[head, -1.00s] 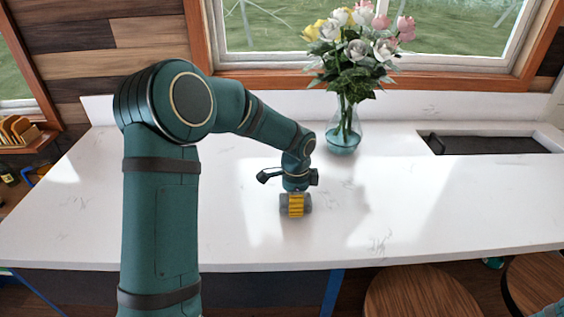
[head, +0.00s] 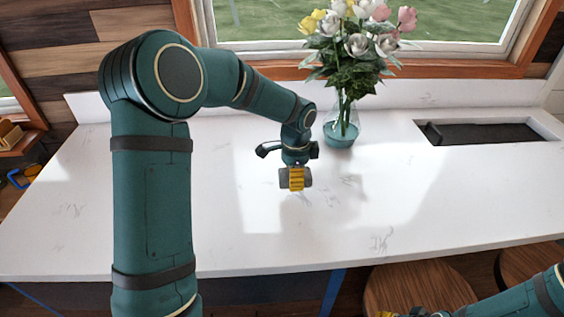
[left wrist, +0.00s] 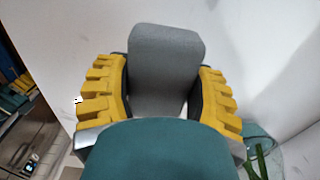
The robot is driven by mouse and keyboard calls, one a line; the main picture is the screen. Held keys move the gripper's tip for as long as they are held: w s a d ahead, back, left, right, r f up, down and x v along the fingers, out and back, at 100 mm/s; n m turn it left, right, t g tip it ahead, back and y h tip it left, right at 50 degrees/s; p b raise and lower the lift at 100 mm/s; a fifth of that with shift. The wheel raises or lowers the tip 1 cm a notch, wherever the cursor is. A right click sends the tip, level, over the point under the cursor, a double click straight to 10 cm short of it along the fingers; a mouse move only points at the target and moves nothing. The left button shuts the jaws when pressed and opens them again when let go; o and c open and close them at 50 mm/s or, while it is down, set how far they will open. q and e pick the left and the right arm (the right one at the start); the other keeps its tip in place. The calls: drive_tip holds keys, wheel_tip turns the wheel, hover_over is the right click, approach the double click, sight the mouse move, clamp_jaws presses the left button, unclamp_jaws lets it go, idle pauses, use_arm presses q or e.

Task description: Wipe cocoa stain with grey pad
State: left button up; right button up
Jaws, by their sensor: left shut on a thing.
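My left gripper (head: 296,179) is shut on the grey pad (head: 282,182), over the middle of the white counter and in front of the vase. In the left wrist view the pad (left wrist: 165,60) stands as a rounded grey block between the yellow fingers of the left gripper (left wrist: 162,92). I cannot tell for sure whether the pad touches the counter. My right gripper (head: 402,314) shows only as a yellow and dark bit at the bottom edge, mostly cut off. I cannot make out a cocoa stain; only faint grey veins and shadows show on the counter.
The white counter (head: 230,235) is mostly clear. A glass vase of flowers (head: 342,125) stands behind and right of the left gripper. A dark sink recess (head: 485,133) lies at the right. Wooden stools (head: 425,290) stand below the front edge.

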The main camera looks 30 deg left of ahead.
use_arm(q)
wheel_tip(320, 180, up, 3)
drive_tip(key=shift+s+f+p, duration=0.1)
drive_tip(key=shift+f+p, duration=0.05)
drive_tip(key=shift+p, duration=0.55)
